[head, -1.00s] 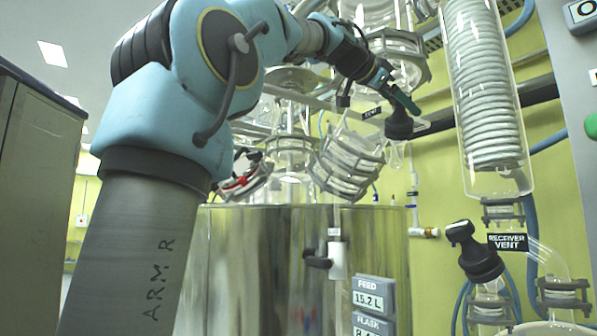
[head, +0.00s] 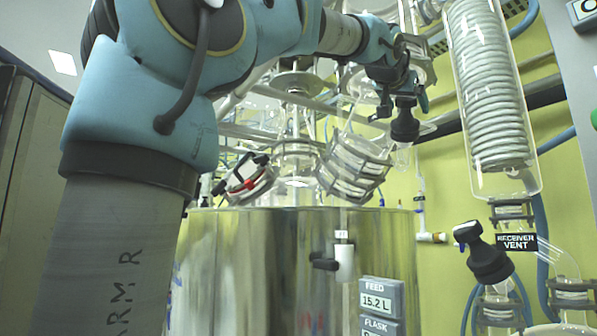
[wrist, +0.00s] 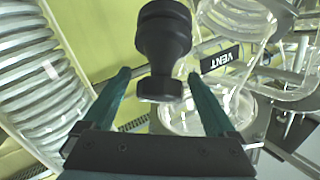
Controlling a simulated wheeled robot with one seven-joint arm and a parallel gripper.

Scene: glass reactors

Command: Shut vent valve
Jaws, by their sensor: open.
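The vent valve has a black knob (head: 404,126) on glass pipework at upper centre in the head view. In the wrist view, the knob (wrist: 164,40) is at top centre, beside a black tag reading VENT (wrist: 222,59). My gripper (head: 404,100) is at the knob in the head view. In the wrist view, my gripper (wrist: 158,74) is open, with one teal finger on each side of the knob's lower end. Gaps show between fingers and knob, so it is not gripped. The valve's inner position cannot be told.
A second black knob (head: 485,252) with a RECEIVER VENT tag (head: 517,242) is at lower right. A coiled glass condenser (head: 490,90) stands right of my gripper. Clamped glass flanges (head: 355,165) and a steel vessel (head: 265,265) lie below and left.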

